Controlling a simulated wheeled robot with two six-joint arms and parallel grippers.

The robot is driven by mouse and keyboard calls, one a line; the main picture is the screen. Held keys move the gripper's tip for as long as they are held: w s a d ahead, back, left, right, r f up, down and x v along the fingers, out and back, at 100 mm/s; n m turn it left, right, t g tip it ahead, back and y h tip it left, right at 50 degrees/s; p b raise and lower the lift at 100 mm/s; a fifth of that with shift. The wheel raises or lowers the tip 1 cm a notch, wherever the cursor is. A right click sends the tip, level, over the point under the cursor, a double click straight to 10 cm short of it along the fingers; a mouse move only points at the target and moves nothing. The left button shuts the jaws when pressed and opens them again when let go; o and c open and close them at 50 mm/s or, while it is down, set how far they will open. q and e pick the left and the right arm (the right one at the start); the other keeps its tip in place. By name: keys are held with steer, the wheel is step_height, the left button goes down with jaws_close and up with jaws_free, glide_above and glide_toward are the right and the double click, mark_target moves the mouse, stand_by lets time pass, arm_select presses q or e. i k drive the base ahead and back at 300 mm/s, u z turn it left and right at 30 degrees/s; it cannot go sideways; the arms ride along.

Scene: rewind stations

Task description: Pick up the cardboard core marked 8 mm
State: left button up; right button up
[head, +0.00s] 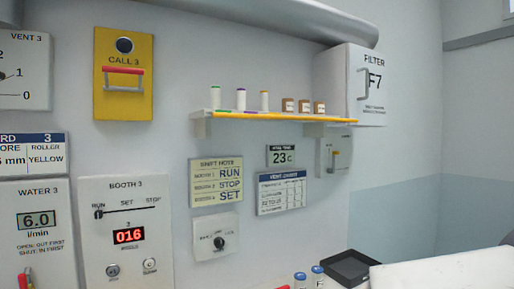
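Three short brown cylinders that look like cardboard cores stand upright on the yellow-edged wall shelf (270,116), toward its right end: a left one (288,105), a middle one (304,106) and a right one (319,107). Each has a pale label, too small to read, so I cannot tell which is marked 8 mm. Neither of my grippers is in view.
Several slim white bottles (241,99) stand on the shelf's left part. The filter box (366,85) is at its right end. Blue-capped bottles (317,275) and a black tray (350,267) are low down. The Booth 3 panel (127,215) is at left.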

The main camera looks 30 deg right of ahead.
mark_target(319, 106)
steer(key=z, duration=1.3)
steer(key=i, duration=0.6)
steer(key=u, duration=3.65)
steer(key=k, duration=0.4)
steer(key=u, duration=0.15)
